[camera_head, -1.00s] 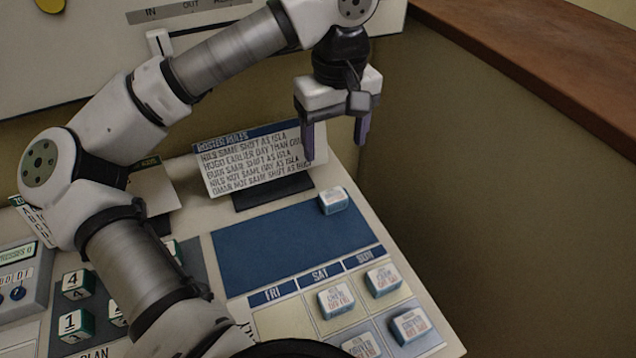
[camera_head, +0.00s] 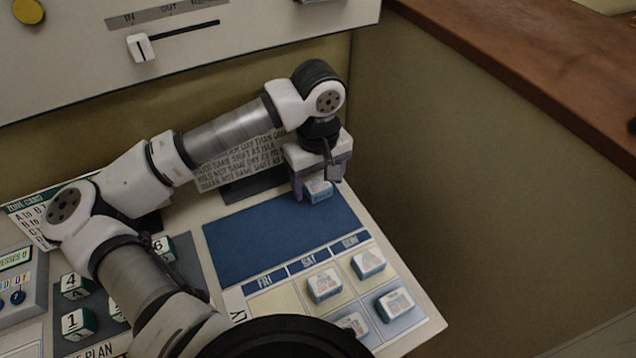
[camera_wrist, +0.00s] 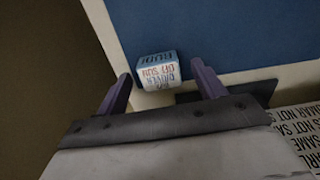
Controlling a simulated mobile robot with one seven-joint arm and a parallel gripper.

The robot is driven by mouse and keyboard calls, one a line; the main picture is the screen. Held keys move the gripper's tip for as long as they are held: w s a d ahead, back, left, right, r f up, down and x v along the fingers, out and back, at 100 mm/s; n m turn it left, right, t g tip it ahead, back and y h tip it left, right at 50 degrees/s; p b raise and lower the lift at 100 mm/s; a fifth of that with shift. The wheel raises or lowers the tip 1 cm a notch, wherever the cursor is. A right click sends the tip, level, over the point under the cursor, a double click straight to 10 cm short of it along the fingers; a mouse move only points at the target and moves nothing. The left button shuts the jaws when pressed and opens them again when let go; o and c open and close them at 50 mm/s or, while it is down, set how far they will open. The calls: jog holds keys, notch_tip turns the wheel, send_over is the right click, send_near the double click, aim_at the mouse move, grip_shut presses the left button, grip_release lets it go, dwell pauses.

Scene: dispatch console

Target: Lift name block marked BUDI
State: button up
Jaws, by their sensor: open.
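The name block (camera_head: 319,190) is a small white and blue block at the far right corner of the blue panel (camera_head: 270,240). In the wrist view the block (camera_wrist: 157,72) shows the word BUDI upside down on its blue side, with red and blue print on its white top. My gripper (camera_head: 318,188) is low over the block in the head view, pointing down. In the wrist view my gripper (camera_wrist: 163,80) is open, with one purple finger on each side of the block. The block lies between or just beyond the fingertips. I cannot tell whether either finger touches it.
A printed rules card (camera_head: 240,160) stands behind the gripper, close to my arm. Number cubes (camera_head: 76,323) stand at the left. The blue panel's middle is clear.

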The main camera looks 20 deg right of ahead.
jog(key=shift+f, duration=0.2)
jog(key=c, duration=1.1)
jog(key=shift+o, duration=0.2)
